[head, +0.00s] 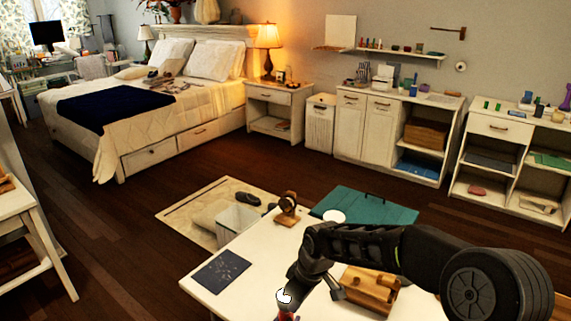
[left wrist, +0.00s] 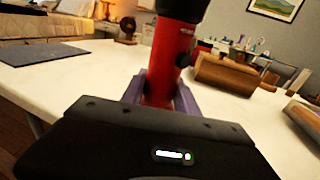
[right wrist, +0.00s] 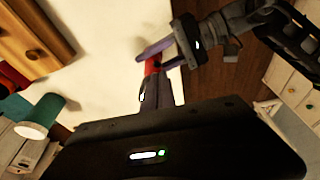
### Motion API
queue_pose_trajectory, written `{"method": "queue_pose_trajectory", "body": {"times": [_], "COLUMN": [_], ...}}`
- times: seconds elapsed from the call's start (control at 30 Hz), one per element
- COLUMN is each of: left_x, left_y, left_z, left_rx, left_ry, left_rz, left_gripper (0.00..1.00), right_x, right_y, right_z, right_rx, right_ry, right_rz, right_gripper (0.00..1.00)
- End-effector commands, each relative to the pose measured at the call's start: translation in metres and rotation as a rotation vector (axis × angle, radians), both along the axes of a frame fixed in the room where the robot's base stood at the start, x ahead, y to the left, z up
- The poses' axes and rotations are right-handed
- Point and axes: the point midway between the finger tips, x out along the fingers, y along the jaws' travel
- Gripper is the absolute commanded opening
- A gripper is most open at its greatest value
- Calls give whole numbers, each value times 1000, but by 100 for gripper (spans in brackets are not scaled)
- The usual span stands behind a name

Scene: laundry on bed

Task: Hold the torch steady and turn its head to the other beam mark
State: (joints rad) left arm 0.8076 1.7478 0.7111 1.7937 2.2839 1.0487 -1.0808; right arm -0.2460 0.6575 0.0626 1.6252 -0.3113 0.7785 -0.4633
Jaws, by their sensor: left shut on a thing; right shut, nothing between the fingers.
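The torch has a red body (left wrist: 165,60) and stands roughly upright in the left wrist view. My left gripper (left wrist: 162,82) is shut on its lower red part with purple fingers. In the head view only a bit of red (head: 288,317) shows at the bottom edge, below a pale round end that looks like the torch's lens (head: 284,296). My right gripper (head: 297,287) is shut and empty, close beside the upper torch. In the right wrist view its closed fingers (right wrist: 160,82) lie near the red body (right wrist: 152,67); contact is unclear. The beam marks cannot be read.
The white table (head: 255,290) holds a dark mat (head: 222,271) at left, a wooden object (head: 370,288) at right and a brown stand (head: 288,208) at the far edge. The table's middle is clear.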

Motion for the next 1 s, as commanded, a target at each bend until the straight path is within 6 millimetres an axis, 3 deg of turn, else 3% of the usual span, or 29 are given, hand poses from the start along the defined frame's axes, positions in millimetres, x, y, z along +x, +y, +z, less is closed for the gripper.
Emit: {"method": "queue_pose_trajectory", "body": {"times": [0.37, 0.8, 1.0], "left_x": [1, 2, 2], "left_y": [2, 3, 3], "left_z": [0, 0, 0], "left_rx": [-2, -2, -2], "left_ry": [2, 1, 1], "left_rz": [6, 7, 7], "left_gripper": [0, 0, 0], "right_x": [-1, -1, -1], "right_y": [-2, -1, -2], "right_z": [4, 54, 59], "right_rx": [-3, -3, -4], "right_ry": [3, 3, 5], "right_rz": [-1, -1, 0], "right_gripper": [0, 0, 0]}}
